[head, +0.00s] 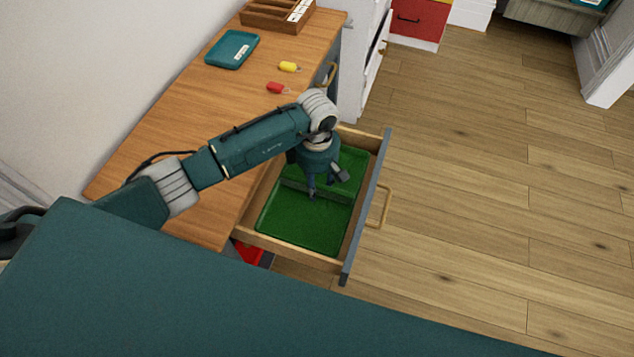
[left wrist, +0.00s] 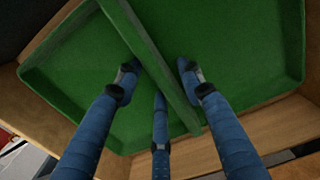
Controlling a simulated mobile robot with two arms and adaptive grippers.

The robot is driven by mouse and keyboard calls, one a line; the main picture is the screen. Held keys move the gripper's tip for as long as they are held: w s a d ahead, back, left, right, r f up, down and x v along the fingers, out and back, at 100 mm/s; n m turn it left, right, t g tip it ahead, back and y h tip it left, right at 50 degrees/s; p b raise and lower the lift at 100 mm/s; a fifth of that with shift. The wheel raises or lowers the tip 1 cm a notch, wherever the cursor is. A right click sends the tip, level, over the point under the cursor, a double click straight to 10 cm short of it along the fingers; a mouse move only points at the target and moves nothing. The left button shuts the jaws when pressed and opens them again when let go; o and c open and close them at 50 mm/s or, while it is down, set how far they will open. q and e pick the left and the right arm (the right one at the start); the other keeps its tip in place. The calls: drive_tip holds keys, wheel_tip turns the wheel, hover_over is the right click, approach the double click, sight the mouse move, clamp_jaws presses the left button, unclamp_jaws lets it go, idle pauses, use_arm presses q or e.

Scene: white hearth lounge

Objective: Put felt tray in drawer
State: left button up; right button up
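The green felt tray (head: 300,226) lies inside the open wooden drawer (head: 366,207), filling most of it. In the left wrist view, the tray (left wrist: 235,50) has a raised divider across its middle. My left gripper (head: 326,183) points down into the tray from above. In the left wrist view its fingers (left wrist: 158,75) are spread, with the divider between them and gaps showing on both sides. The fingers look open and hold nothing; whether one touches the divider I cannot tell. My right gripper is not in view.
The drawer sticks out from a wooden desk (head: 160,140) and has a brass handle (head: 381,207). The floor (head: 500,200) to the right is clear.

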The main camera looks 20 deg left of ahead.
sight(317, 183)
use_arm(q)
drive_tip(key=shift+w+r, duration=0.1)
drive_tip(key=shift+r, duration=0.45)
wheel_tip(317, 183, up, 11)
drive_tip(key=b, duration=0.2)
drive_tip(key=shift+s, duration=0.2)
